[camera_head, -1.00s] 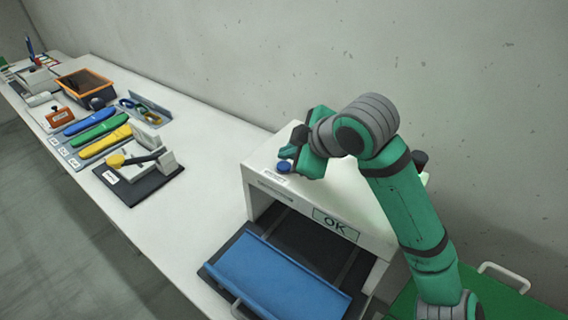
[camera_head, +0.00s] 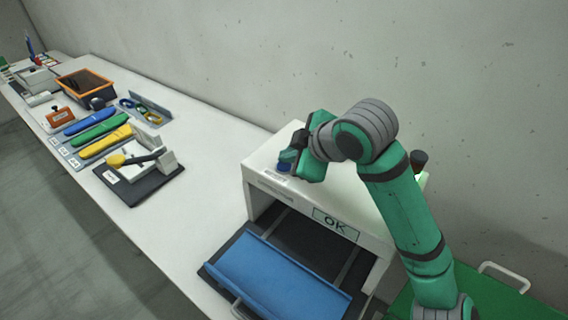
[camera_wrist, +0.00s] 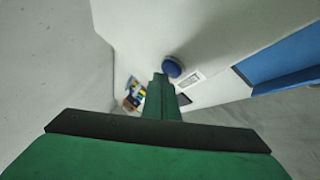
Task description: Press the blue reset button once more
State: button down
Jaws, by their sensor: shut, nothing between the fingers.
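The blue reset button (camera_head: 284,167) sits on top of the white machine housing (camera_head: 262,187), near its left front corner, beside a small label. In the wrist view the round blue button (camera_wrist: 172,67) shows just beyond and to the right of my fingertips. My gripper (camera_head: 288,158) is shut and empty, with its fingertips at the button. It also shows in the wrist view (camera_wrist: 160,78). The fingers partly cover the button in the head view. I cannot tell whether they touch it.
The housing's front carries an "OK" display (camera_head: 336,224). A blue tray (camera_head: 275,280) lies in its opening. The table between fixture and housing is clear.

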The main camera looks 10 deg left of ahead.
jog(key=shift+a+f, duration=0.1)
jog(key=shift+f, duration=0.1)
dwell(0.5)
jog(key=shift+w+f, duration=0.15)
jog(key=shift+f, duration=0.1)
jog(key=shift+a, duration=0.15)
jog(key=shift+f, duration=0.1)
jog(key=shift+d, duration=0.25)
jog(key=shift+s+a+r, duration=0.15)
jog(key=shift+s+r, duration=0.05)
jog(key=shift+r, duration=0.8)
